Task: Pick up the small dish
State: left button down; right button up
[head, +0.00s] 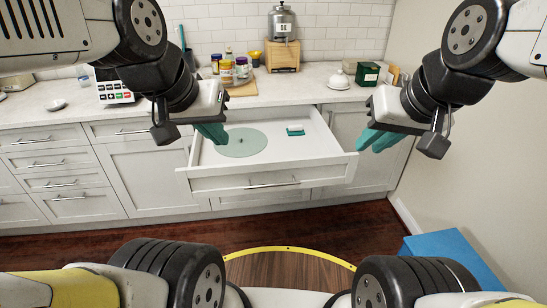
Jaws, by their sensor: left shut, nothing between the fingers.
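A small white dish (57,104) sits on the counter at the far left. My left gripper (213,134) has teal fingertips that are shut and empty. It hangs over the left part of the open drawer, well to the right of the dish. My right gripper (378,140) hangs by the drawer's right side, far from the dish. Its teal fingers look close together, and whether they are shut is unclear.
The open drawer (272,182) holds a round glass lid (238,143) and a teal-and-white item (295,130). Jars (242,68), a dispenser (282,24) and a green box (368,73) stand on the counter (310,92). A blue box (440,245) is at lower right.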

aim_at(57, 104)
jog(key=u, duration=1.75)
jog(key=i+u, duration=0.25)
jog(key=i, duration=0.15)
jog(key=i+u, duration=0.65)
jog(key=i+z, duration=0.2)
jog(key=i, duration=0.35)
jog(key=i+j+z, duration=0.15)
jog(key=i, duration=0.4)
jog(key=i+l+z, duration=0.15)
jog(key=i, duration=0.4)
jog(key=i+z, duration=0.2)
jog(key=i, duration=0.3)
jog(key=i+u, duration=0.15)
jog(key=k+l, duration=0.05)
